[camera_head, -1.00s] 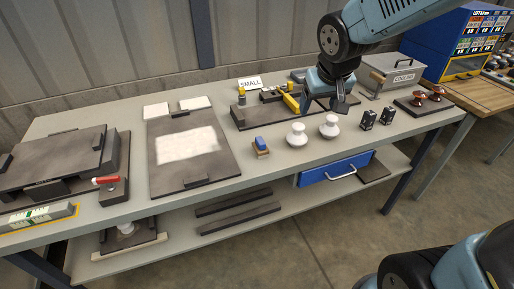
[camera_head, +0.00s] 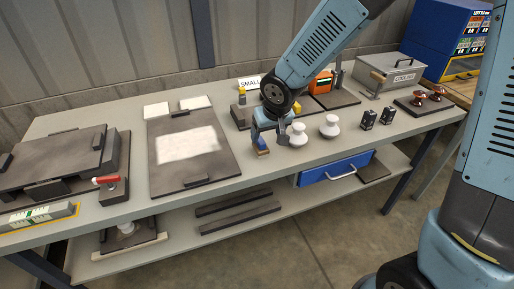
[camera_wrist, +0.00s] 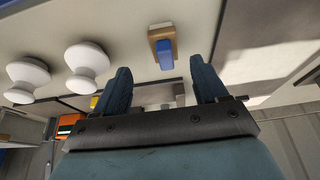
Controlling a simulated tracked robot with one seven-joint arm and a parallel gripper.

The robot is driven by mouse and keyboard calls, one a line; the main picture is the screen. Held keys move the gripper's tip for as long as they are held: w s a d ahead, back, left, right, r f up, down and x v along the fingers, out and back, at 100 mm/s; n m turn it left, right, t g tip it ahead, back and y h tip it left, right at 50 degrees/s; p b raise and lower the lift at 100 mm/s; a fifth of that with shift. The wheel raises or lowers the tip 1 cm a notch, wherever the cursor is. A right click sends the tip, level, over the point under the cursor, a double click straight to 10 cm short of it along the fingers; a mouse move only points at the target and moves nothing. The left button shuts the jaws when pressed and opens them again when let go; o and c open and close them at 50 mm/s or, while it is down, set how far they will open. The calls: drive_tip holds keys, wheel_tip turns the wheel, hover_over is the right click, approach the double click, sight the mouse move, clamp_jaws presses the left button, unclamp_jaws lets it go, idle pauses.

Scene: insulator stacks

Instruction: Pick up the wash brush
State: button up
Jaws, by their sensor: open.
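The wash brush, a small block with a blue top and a tan wooden body (camera_head: 262,151), lies on the bench left of two white insulators. My gripper (camera_head: 270,138) is above it, and its fingers partly hide the brush in the head view. In the wrist view the brush (camera_wrist: 163,48) appears beyond the fingertips, roughly centred between the two fingers. My gripper (camera_wrist: 160,76) is open with nothing between its fingers. The exact height above the brush is hard to tell.
White insulators (camera_head: 298,136) and (camera_head: 329,127) stand close to the right of my gripper. A dark plate with a white sheet (camera_head: 188,145) lies to the left. A grey COOLING box (camera_head: 397,73) and an orange device (camera_head: 320,83) are farther back.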

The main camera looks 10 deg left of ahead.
sight(261, 142)
drive_tip(key=shift+x, duration=1.4)
drive_tip(key=a+f, duration=0.1)
drive_tip(key=w+f, duration=0.1)
drive_tip(key=f, duration=0.1)
drive_tip(key=shift+a, duration=0.4)
drive_tip(key=shift+x, duration=0.8)
drive_tip(key=shift+w, duration=0.1)
drive_tip(key=c, duration=1.2)
drive_tip(key=shift+c, duration=0.2)
drive_tip(key=shift+r, duration=0.1)
